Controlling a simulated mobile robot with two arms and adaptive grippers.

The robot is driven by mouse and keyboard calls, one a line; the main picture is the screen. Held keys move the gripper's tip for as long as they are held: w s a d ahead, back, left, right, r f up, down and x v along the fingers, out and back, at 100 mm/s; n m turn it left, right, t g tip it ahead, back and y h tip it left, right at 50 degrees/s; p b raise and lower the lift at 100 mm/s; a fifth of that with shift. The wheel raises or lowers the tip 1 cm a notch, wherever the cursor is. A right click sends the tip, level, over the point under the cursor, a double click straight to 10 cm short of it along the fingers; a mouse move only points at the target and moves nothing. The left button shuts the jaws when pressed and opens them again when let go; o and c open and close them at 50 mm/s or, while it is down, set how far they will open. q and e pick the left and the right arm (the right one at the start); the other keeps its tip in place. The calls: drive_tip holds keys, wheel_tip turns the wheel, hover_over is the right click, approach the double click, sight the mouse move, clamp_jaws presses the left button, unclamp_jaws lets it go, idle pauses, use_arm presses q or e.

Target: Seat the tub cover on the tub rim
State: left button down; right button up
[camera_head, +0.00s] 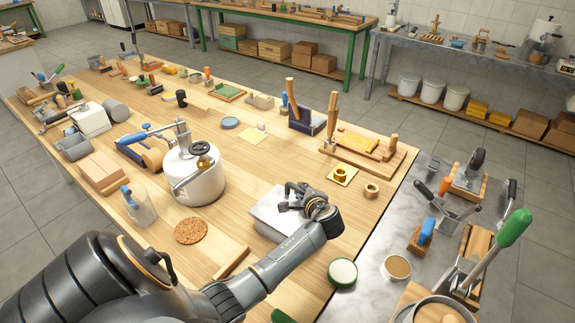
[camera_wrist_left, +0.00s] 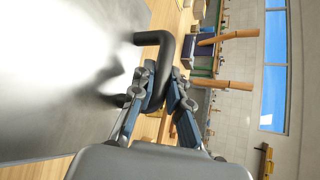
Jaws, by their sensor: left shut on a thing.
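A flat, pale metal cover (camera_head: 268,208) with straight edges lies level near the middle of the wooden table. It fills the left of the left wrist view (camera_wrist_left: 55,85), bright with glare, and carries a black bent handle (camera_wrist_left: 166,45). My left gripper (camera_head: 292,198) is over the cover's right part, its two fingers (camera_wrist_left: 162,92) shut on the handle. My gripper and forearm hide part of the cover. I cannot tell whether the cover touches a rim beneath it; no tub rim shows clearly there. My right gripper is not in view.
A round white tub (camera_head: 195,180) with a lever clamp stands left of the cover. A cork mat (camera_head: 191,231) and wooden board (camera_head: 222,255) lie nearer. A green-rimmed round lid (camera_head: 342,272) and brass pieces (camera_head: 342,174) sit to the right. The metal table beyond is crowded.

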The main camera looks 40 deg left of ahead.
use_arm(q)
drive_tip(key=shift+f+b, duration=0.45)
drive_tip(key=shift+f, duration=0.3)
idle(0.8)
drive_tip(key=shift+r, duration=0.1)
drive_tip(key=shift+p, duration=0.5)
drive_tip(key=shift+f, duration=0.55)
idle(1.0)
idle(0.6)
drive_tip(key=c, duration=1.5)
unclamp_jaws()
drive_tip(key=shift+o, duration=0.2)
